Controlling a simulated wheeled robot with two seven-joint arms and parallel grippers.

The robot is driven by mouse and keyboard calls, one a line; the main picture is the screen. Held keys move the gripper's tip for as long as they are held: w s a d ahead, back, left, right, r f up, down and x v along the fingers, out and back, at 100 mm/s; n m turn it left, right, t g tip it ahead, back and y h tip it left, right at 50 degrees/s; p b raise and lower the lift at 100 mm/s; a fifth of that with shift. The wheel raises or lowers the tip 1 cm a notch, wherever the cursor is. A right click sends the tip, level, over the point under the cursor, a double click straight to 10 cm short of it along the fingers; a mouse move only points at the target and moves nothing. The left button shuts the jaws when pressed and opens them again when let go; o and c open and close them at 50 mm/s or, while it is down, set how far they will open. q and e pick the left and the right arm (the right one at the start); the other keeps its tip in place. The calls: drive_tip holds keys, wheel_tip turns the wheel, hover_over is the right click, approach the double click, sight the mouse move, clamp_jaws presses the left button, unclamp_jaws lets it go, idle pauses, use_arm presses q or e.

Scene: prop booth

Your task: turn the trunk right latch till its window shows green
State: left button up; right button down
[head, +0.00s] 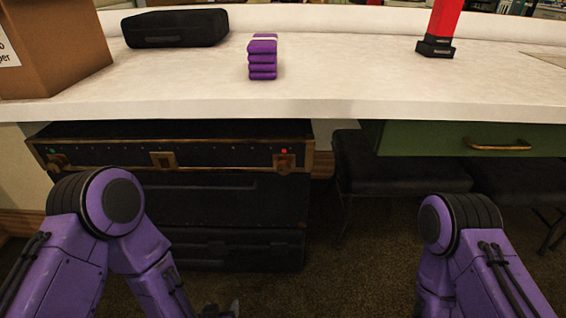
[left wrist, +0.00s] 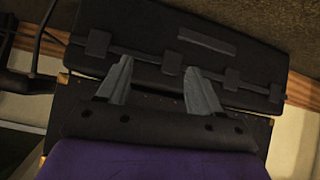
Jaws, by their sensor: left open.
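The black trunk (head: 220,158) with brass-coloured edging stands under the counter in the head view. Its right latch (head: 284,163) is a brass plate, and the window above it shows red. The left latch (head: 57,160) shows a green window. My left gripper (head: 221,311) is partly in view at the bottom edge of the head view, low in front of the trunk and apart from the right latch. In the left wrist view its two grey fingers (left wrist: 158,88) are spread, with nothing between them. My right gripper is out of view.
Black cases (head: 225,248) are below the trunk's upper front. A black stool (head: 395,165) and a green drawer (head: 470,138) are to the right. On the counter (head: 340,85) stand a cardboard box (head: 60,50), a black case (head: 175,28), a purple stack (head: 262,58) and a red object (head: 443,22).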

use_arm(q)
drive_tip(key=w+d+r+m+t+h+p, duration=0.1)
drive_tip(key=w+d+r+t, duration=0.2)
drive_tip(key=w+d+r, duration=0.45)
drive_tip(key=w+d+r+m+t+p, duration=0.1)
drive_tip(key=w+d+r+t, duration=0.2)
drive_tip(key=r, duration=0.7)
drive_tip(key=t, duration=0.2)
approach(284, 171)
drive_tip(key=shift+m, duration=0.3)
drive_tip(key=w+b, duration=0.1)
drive_tip(key=w, duration=0.4)
drive_tip(key=w+b, duration=0.1)
drive_tip(key=w, duration=0.1)
drive_tip(key=shift+w+d+f+b, duration=0.2)
drive_tip(key=shift+w+f+b, duration=0.05)
drive_tip(key=shift+f+b, duration=0.1)
drive_tip(key=shift+w+r, duration=0.15)
drive_tip(key=shift+w, duration=0.25)
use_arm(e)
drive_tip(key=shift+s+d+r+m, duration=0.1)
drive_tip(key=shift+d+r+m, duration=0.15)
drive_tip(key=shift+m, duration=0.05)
